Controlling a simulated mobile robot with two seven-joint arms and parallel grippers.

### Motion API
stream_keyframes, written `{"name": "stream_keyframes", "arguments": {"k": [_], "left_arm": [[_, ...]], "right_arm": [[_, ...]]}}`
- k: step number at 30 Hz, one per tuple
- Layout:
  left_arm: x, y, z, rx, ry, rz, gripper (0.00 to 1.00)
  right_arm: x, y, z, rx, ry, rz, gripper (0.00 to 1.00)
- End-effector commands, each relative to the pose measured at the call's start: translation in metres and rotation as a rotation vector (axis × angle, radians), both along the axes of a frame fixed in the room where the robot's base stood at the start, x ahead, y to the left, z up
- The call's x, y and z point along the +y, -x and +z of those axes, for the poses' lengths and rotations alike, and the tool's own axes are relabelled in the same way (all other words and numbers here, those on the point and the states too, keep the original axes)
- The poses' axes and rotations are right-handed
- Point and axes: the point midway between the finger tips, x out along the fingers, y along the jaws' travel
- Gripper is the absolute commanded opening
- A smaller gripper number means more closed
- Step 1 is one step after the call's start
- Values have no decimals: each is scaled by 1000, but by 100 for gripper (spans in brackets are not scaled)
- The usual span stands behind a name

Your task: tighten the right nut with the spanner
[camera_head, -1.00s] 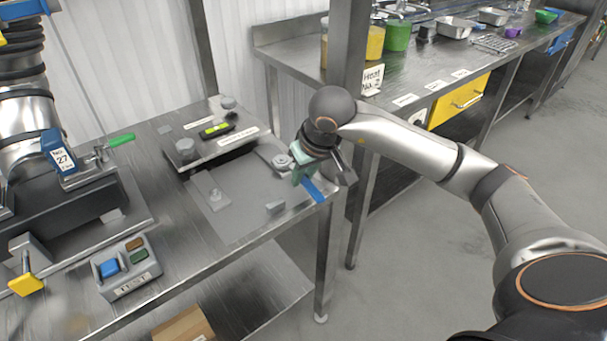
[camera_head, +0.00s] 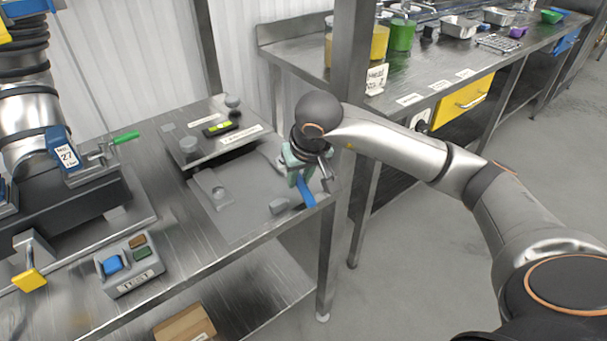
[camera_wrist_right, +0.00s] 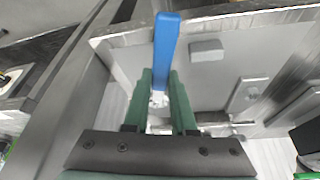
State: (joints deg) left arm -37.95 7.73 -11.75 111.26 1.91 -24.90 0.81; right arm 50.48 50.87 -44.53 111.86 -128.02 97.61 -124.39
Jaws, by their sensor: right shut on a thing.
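The spanner has a blue handle (camera_head: 306,192), which also shows in the wrist view (camera_wrist_right: 167,45). My right gripper (camera_head: 297,168) is shut on the spanner at the right end of the grey plate (camera_head: 245,220). In the wrist view, its green fingers (camera_wrist_right: 160,100) stand on either side of the spanner, with the handle reaching up the picture. The spanner's head and the right nut are hidden behind my gripper in the head view, so I cannot tell how they meet. Another nut on a small tab (camera_head: 217,192) sits at the plate's left. My left gripper is not in view.
A small grey block (camera_head: 279,205) stands on the plate near the handle. A raised panel (camera_head: 190,158) lies behind it. A steel post (camera_head: 345,70) rises close to my right wrist. A button box (camera_head: 128,265) stands at the table's front left.

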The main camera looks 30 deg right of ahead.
Motion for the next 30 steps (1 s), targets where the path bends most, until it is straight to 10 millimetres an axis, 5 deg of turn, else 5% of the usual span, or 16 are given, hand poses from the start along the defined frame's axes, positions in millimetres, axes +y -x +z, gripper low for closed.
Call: {"name": "stream_keyframes", "arguments": {"k": [30], "left_arm": [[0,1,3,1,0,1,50]], "right_arm": [[16,-5,1,-3,-2,-163,0]]}}
